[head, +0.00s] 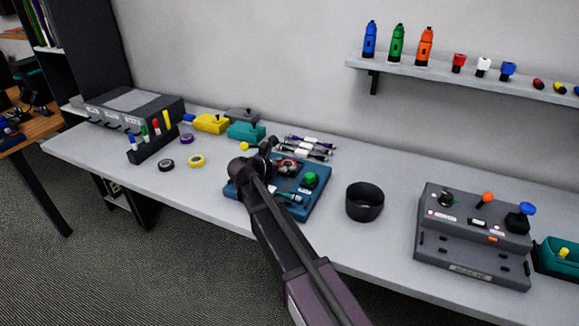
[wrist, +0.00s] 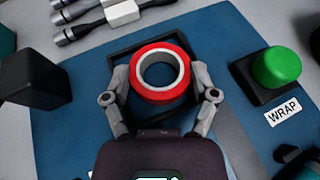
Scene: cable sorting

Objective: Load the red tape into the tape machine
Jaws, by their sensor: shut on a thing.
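The red tape (wrist: 161,95) is a red ring with a pale core. My gripper (wrist: 161,88) is shut on it, one finger on each side. The tape is over a dark square frame (wrist: 124,62) on the blue tape machine (wrist: 225,40); I cannot tell whether it touches the machine. A green button (wrist: 276,68) labelled WRAP is to the right of the tape, on the machine.
Yellow (head: 197,161), black (head: 166,165) and purple (head: 186,139) tape rolls lie on the table at left. A black cup (head: 365,202) stands right of the machine. A grey control box (head: 473,240) is farther right. Cables (head: 308,145) lie behind the machine.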

